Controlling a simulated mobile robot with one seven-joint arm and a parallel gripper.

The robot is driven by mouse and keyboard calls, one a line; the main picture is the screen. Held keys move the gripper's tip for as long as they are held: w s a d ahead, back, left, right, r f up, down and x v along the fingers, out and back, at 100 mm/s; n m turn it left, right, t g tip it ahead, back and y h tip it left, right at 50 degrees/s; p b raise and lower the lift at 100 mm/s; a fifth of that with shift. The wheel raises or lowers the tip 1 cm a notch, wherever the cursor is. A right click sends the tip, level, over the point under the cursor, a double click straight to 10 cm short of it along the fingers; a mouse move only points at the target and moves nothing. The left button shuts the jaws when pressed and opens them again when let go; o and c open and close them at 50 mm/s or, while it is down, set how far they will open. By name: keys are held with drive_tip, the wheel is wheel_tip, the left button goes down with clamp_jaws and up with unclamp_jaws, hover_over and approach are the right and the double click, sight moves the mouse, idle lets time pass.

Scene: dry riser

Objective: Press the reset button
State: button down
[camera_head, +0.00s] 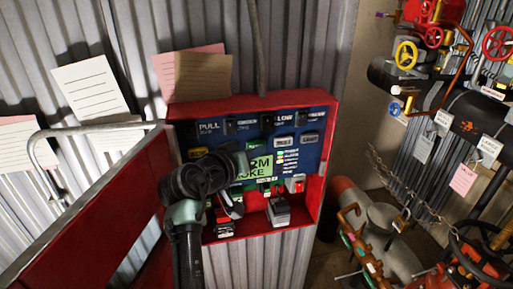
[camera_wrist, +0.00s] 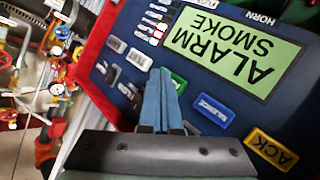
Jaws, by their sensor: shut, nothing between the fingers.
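The red-framed alarm panel (camera_head: 318,110) with a blue face hangs on the corrugated wall. Its face also shows upside down in the wrist view (camera_wrist: 225,90). My gripper (camera_wrist: 160,78) is shut and empty, its blue fingers pointing at the panel face. A green button-like piece (camera_wrist: 180,78) is beside the fingertips and partly hidden by them. I cannot read its label, and contact is unclear. A blue key (camera_wrist: 213,110) and a yellow ACK key (camera_wrist: 270,148) lie to the right. In the head view my arm covers this part of the panel.
The green ALARM SMOKE display (camera_wrist: 235,48) is close to the fingers. Pale keys (camera_wrist: 139,59) lie to their left. Small devices (camera_head: 278,209) stand on the panel's lower shelf. A red open door (camera_head: 100,215) is at left. Pipes and valves (camera_head: 408,54) are at right.

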drive_tip(key=shift+w+a+b, duration=0.15)
drive_tip(key=shift+w+b, duration=0.3)
drive_tip(key=shift+b, duration=0.05)
idle(0.7)
drive_tip(key=shift+r, duration=0.1)
drive_tip(key=shift+s+d+p, duration=0.25)
drive_tip(key=shift+s+p, duration=0.25)
drive_tip(key=shift+s, duration=0.4)
drive_tip(key=shift+s+d+p, duration=0.2)
drive_tip(key=shift+s+p, duration=0.2)
drive_tip(key=shift+s, duration=0.4)
drive_tip(key=shift+s+d+p, duration=0.25)
drive_tip(key=shift+s+p, duration=0.1)
drive_tip(key=shift+s, duration=0.45)
drive_tip(key=shift+s+d+p, duration=0.2)
drive_tip(key=shift+s+p, duration=0.2)
drive_tip(key=shift+s, duration=0.4)
